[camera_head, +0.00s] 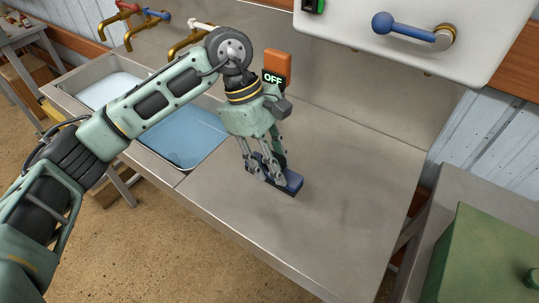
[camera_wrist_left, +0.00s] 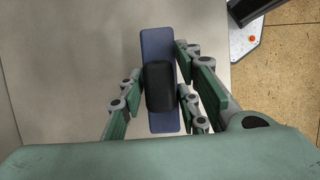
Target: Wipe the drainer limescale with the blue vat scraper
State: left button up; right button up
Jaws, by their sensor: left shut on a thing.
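The blue vat scraper (camera_head: 291,184) is a dark blue block low over the steel drainer (camera_head: 340,170). My left gripper (camera_head: 266,172) is shut on it from above. In the left wrist view the scraper (camera_wrist_left: 158,45) is a long blue bar with a black grip (camera_wrist_left: 160,88) between the fingers of my left gripper (camera_wrist_left: 160,98). Whether its underside touches the drainer cannot be told. A faint darker patch (camera_head: 345,213), perhaps limescale, shows on the drainer to the right of the scraper. My right gripper is not in view.
A water-filled basin (camera_head: 185,135) lies left of the drainer, with brass taps (camera_head: 190,42) behind. An orange box marked OFF (camera_head: 277,68) is behind the gripper. A white unit with a blue lever (camera_head: 405,27) overhangs the back. A green box (camera_head: 490,255) stands at the right.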

pick_arm(q)
jog(key=shift+d+r, duration=0.1)
jog(key=shift+r, duration=1)
